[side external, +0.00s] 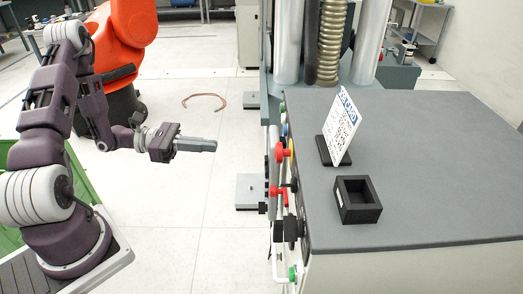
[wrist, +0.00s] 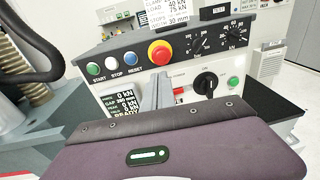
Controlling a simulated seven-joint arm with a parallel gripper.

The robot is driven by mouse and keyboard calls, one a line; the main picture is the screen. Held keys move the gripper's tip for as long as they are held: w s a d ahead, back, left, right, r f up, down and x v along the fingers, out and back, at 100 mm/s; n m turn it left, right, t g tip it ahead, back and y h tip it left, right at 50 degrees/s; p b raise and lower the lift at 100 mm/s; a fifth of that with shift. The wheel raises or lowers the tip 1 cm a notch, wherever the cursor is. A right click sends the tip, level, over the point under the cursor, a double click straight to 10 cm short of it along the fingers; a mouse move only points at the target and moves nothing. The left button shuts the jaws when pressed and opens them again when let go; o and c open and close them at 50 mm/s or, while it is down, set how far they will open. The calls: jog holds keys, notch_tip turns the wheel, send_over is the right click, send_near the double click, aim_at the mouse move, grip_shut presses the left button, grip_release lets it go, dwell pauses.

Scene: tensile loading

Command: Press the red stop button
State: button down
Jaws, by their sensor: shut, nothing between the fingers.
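The red stop button (wrist: 160,52) is a round red mushroom head on a yellow ring, on the upper middle of the machine's control panel in the wrist view. In the side external view a red knob (side external: 282,154), likely the same button, sticks out from the machine's left face. My gripper (side external: 212,146) is shut and empty, held level and pointing at the panel, with a clear gap to it. In the wrist view my gripper's fingers (wrist: 164,78) rise from below and their tips appear just under the red button; contact is not seen.
The panel carries a green START button (wrist: 94,68), a white STOP button (wrist: 113,63), a blue RESET button (wrist: 132,59) and a black rotary knob (wrist: 206,83). A card (side external: 339,125) and a black open box (side external: 358,199) stand on the grey machine top.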

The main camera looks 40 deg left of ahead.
jog(key=shift+d, duration=0.1)
send_near(282, 153)
jog(key=w+d+f, duration=0.2)
jog(key=w, duration=0.3)
jog(key=shift+d, duration=0.2)
